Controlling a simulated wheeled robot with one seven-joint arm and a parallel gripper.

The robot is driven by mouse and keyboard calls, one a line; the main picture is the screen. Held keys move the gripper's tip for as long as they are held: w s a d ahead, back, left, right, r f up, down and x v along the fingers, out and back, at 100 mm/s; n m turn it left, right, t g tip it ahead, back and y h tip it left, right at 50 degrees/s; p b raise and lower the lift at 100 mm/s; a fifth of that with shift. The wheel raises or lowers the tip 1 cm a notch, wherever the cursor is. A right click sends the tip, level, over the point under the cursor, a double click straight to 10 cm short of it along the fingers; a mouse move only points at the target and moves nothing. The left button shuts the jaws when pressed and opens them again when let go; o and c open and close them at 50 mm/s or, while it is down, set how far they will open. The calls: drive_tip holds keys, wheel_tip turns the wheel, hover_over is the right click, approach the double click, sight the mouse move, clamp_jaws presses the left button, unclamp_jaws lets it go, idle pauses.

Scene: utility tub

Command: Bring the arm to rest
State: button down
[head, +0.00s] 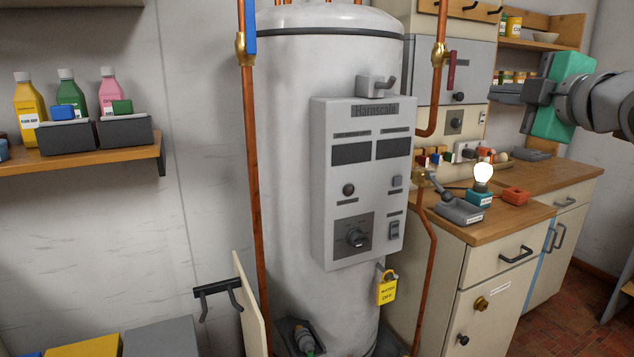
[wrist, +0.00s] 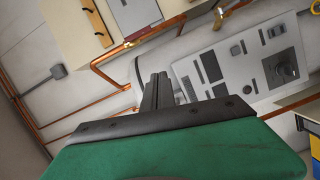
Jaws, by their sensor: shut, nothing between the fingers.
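My gripper (head: 507,93) is in the upper right of the head view, in front of the shelves on the back wall and above the wooden counter. Its green and dark grey body points left, and the arm comes in from the right edge. In the wrist view my gripper (wrist: 157,84) shows as dark fingers close together, beyond the green body. The fingers are shut and hold nothing. Nothing visible touches the gripper.
A white tank (head: 285,150) with a grey control panel (head: 328,205) stands in the middle, between copper pipes (head: 252,180). A wooden counter (head: 540,182) with a lit bulb (head: 484,173) is below my gripper. A shelf (head: 90,160) with bottles is at left.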

drive_tip(key=a+f+m+g+h+p, duration=0.1)
drive_tip(key=a+f+m+g+p, duration=0.6)
drive_tip(key=a+f+m+p, duration=0.6)
drive_tip(key=s+a+f+m+g+h+p, duration=0.1)
drive_tip(key=s+f+m+g+p, duration=0.3)
drive_tip(key=s+f, duration=1.3)
drive_tip(key=s+a+g+p, duration=0.1)
drive_tip(key=g+p, duration=0.2)
drive_tip(key=p, duration=0.2)
drive_tip(key=shift+h, duration=0.4)
